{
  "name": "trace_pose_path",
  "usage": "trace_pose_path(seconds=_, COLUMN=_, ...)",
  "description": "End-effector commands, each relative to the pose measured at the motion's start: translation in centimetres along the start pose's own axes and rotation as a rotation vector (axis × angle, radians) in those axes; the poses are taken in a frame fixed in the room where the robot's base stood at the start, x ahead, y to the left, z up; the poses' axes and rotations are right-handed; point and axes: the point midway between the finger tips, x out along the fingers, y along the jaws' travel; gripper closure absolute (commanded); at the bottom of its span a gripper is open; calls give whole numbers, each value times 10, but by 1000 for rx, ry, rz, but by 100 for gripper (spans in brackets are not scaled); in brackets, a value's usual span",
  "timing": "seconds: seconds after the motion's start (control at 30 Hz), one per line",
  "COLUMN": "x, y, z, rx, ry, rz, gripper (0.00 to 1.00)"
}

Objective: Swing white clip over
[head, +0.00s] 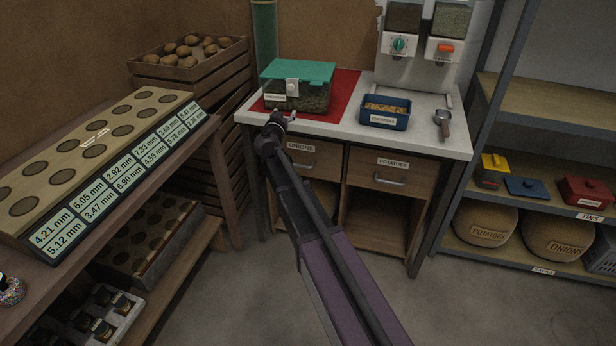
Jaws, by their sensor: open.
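A clear box with a teal lid (298,71) stands on a red mat (344,90) at the left of the counter, with dark green contents inside. The white clip (292,86) sits on the box's front face, just under the lid's edge. The lid looks down on the box. My gripper (286,118) is open at the front edge of the mat, just below and slightly left of the clip, and looks empty. It appears apart from the clip. My arm hides part of the counter front and the drawer below.
A blue tub (386,111) and a metal scoop (442,121) stand to the right on the counter (424,140). A dispenser (416,70) stands behind them. A table with a holed wooden board (90,140) is at the left, and shelves (560,140) are at the right.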

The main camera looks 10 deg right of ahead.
Motion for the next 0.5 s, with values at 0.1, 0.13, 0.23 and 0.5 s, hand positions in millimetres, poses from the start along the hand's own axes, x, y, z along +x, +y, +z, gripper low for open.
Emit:
trace_pose_path(seconds=0.1, x=-20, y=1, z=0, rx=0, ry=0, rz=-1, gripper=28)
trace_pose_path(seconds=0.13, x=-24, y=1, z=0, rx=0, ry=0, rz=-1, gripper=28)
trace_pose_path(seconds=0.23, x=-38, y=1, z=0, rx=0, ry=0, rz=-1, gripper=28)
trace_pose_path(seconds=0.5, x=-76, y=1, z=0, rx=0, ry=0, rz=-1, gripper=28)
